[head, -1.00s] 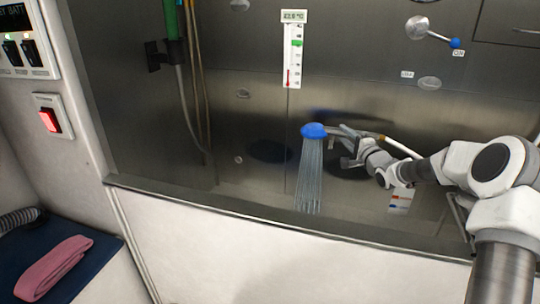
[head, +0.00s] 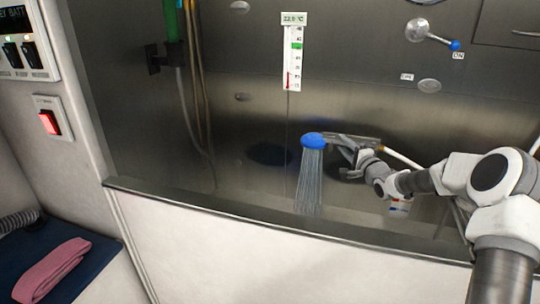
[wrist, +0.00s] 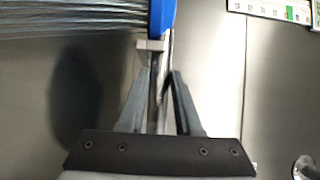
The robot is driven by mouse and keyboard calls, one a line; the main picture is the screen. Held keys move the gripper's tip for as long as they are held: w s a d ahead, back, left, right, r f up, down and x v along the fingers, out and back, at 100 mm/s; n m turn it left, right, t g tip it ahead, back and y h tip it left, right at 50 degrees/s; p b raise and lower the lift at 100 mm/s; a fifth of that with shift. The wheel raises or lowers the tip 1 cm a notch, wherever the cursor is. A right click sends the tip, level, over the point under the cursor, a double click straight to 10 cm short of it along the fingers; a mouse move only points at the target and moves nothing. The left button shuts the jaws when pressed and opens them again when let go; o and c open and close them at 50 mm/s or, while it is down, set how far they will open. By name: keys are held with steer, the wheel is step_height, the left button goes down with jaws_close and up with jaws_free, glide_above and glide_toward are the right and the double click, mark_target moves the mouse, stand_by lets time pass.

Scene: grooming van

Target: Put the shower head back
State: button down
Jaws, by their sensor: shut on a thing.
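The shower head (head: 313,140) has a blue face and a grey handle, and water streams down from it into the tub. My gripper (head: 347,155) is shut on its handle, over the tub and apart from the walls. In the wrist view the blue head (wrist: 161,16) is just beyond my fingertips (wrist: 160,75), with the handle running between the fingers. A white hose (head: 402,159) leads off to the right behind my arm. On the left wall, a black bracket (head: 153,60) sits beside a green item in a black clamp (head: 175,52). I cannot tell which is the shower holder.
A lever with a blue knob (head: 455,45) is on the back wall by an ON label. A thermometer (head: 293,52) hangs mid-wall. The tub's front rim (head: 240,211) crosses in front. Hoses hang at left.

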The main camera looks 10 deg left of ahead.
steer(key=c, duration=0.5)
jaws_free()
steer(key=p+v, duration=0.1)
steer(key=v, duration=1.1)
steer(key=shift+p, duration=0.4)
